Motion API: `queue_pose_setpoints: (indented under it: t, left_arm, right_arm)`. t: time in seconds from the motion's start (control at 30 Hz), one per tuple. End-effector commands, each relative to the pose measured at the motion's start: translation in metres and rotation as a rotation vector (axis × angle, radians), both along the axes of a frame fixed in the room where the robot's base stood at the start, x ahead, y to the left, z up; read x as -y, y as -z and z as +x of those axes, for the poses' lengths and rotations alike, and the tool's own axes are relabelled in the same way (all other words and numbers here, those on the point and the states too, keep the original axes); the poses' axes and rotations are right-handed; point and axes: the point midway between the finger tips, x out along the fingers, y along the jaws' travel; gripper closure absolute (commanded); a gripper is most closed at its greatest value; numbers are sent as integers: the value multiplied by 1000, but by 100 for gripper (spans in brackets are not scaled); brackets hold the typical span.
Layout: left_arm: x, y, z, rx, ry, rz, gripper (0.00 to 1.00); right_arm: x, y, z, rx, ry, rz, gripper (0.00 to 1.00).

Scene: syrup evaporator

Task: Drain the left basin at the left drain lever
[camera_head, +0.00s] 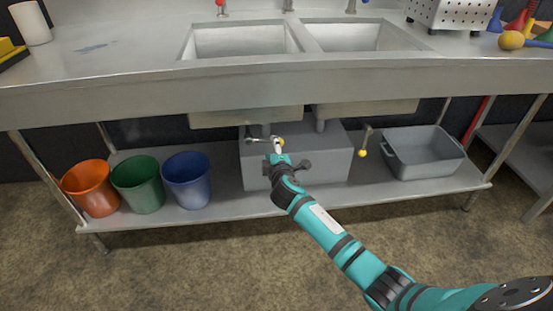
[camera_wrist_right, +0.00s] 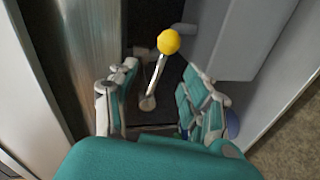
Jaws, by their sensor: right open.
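The left basin (camera_head: 240,42) is set in the steel counter and looks empty from here. Under it, the left drain lever shows its yellow knob (camera_head: 281,141) beside my right gripper (camera_head: 274,150). In the right wrist view the lever (camera_wrist_right: 155,78), a metal rod with a yellow ball on its end, stands between the two spread fingers of my right gripper (camera_wrist_right: 160,105). I see no clear contact between fingers and rod. The right drain lever (camera_head: 367,138) hangs under the right basin (camera_head: 352,37). My left gripper is not in view.
A grey box (camera_head: 330,165) stands on the lower shelf under the basins, close to my right gripper. Orange (camera_head: 90,188), green (camera_head: 138,184) and blue (camera_head: 187,181) buckets stand at the left. A grey tub (camera_head: 425,165) sits at the right. The counter's front edge (camera_head: 220,88) overhangs the shelf.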

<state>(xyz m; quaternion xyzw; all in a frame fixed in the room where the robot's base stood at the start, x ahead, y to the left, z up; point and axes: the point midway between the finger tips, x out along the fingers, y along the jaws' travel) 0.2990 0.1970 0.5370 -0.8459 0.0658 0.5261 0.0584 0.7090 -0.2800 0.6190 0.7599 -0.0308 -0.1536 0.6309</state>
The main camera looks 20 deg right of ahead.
Motion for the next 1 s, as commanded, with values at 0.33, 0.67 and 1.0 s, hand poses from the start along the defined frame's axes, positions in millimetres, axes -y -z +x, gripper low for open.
queue_pose_setpoints:
  t: [0.33,0.67,1.0]
  left_arm:
    - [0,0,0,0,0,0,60]
    - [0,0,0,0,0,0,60]
    - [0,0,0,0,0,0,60]
  right_arm:
    - [-13,-10,-51,-1,0,0,51]
    - [-14,-11,-57,-2,0,-2,51]
    - [-15,-5,-64,-14,9,28,51]
